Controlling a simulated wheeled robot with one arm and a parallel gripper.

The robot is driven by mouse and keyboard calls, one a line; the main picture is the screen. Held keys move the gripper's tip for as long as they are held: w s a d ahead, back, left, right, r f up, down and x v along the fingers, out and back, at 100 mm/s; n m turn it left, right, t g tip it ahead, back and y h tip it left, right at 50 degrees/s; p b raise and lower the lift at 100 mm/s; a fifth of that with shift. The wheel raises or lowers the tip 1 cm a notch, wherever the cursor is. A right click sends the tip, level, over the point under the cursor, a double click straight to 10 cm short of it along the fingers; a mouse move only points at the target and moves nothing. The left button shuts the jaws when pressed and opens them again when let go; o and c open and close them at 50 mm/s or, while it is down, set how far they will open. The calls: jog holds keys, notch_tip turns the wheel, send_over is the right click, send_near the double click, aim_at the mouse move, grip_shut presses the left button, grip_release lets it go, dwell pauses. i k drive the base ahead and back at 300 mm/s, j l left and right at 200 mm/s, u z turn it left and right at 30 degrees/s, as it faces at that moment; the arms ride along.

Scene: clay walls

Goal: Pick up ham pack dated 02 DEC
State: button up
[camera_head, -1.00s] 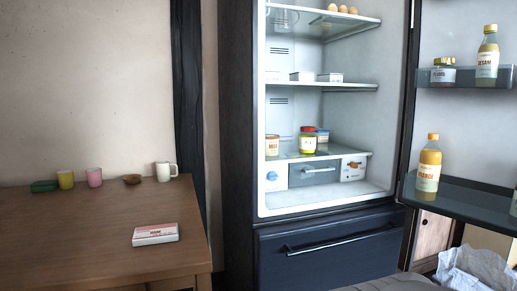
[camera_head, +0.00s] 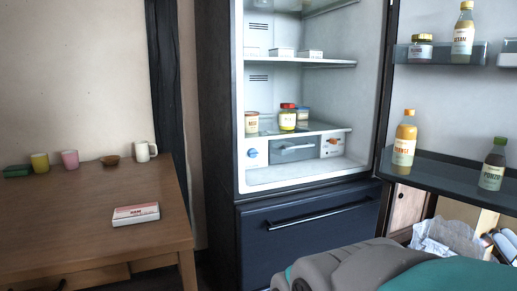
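A flat white and red pack (camera_head: 136,213) labelled HAM lies on the brown wooden table (camera_head: 80,225), near its right front part. Any date on it is too small to read. Three small white packs (camera_head: 281,53) stand in a row on the fridge's middle shelf; their labels cannot be read. Grey and teal links of my arm show at the bottom right. My gripper is outside the picture.
The fridge (camera_head: 300,95) is open, its door (camera_head: 440,110) swung right with bottles and a jar on its racks. Jars stand on the lower shelf. Cups and a small bowl (camera_head: 110,160) line the table's back edge. The table around the ham pack is clear.

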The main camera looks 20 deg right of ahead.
aim_at(122, 215)
jog(key=j+z, duration=0.3)
jog(key=j, duration=1.2)
jog(key=i, duration=0.05)
